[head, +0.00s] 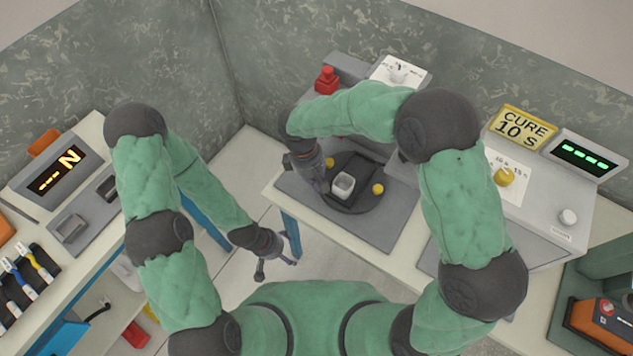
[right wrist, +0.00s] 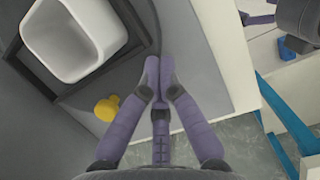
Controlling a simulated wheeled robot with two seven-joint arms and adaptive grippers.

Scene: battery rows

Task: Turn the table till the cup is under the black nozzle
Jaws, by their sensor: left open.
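A white, rounded-square cup (head: 343,186) sits in a dark square frame on the dark round table (head: 362,205). The right wrist view shows the cup (right wrist: 75,38) at upper left. Yellow knobs stand on the table's rim, one right of the cup (head: 377,189) and one behind it (head: 330,162). My right gripper (right wrist: 159,75) is shut, with nothing seen between its fingertips. It is beside the table, right of a yellow knob (right wrist: 107,108) and apart from it. My left gripper (head: 277,260) is open and empty, low in front of the bench. I cannot make out the black nozzle; my right arm covers part of that area.
A console with a yellow "CURE 10 S" sign (head: 522,126), a green display (head: 587,156) and a yellow dial (head: 503,177) is at right. A left bench holds an "N" display (head: 57,173). Floor between benches is open.

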